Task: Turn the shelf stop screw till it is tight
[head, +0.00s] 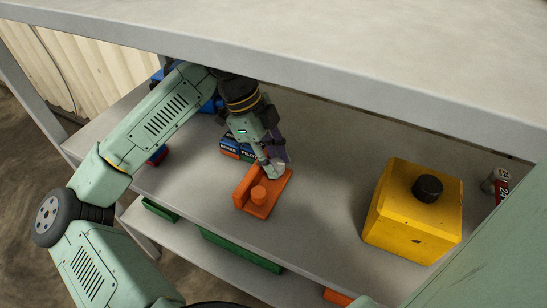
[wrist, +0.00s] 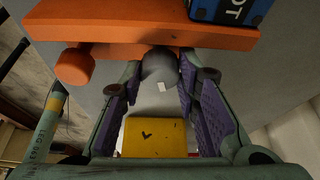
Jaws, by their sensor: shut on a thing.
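The shelf stop is an orange bracket (head: 265,205) on the grey shelf, with a raised edge and an orange peg (head: 258,194). In the wrist view the bracket (wrist: 120,27) spans the top, its peg (wrist: 76,66) at left. The screw's round grey head (wrist: 160,66) sits by the bracket and carries a small white mark. It shows as a pale spot (head: 279,166) at the bracket's far right end in the head view. My gripper (head: 274,169) is shut on the screw head, one purple-padded finger each side. The fingers partly hide the head; the thread is not visible.
A yellow box (head: 385,222) with a black knob (head: 428,188) stands to the right. A red can (head: 502,184) is at far right. The upper shelf (head: 400,60) overhangs close above my arm. Bare shelf lies between bracket and yellow box.

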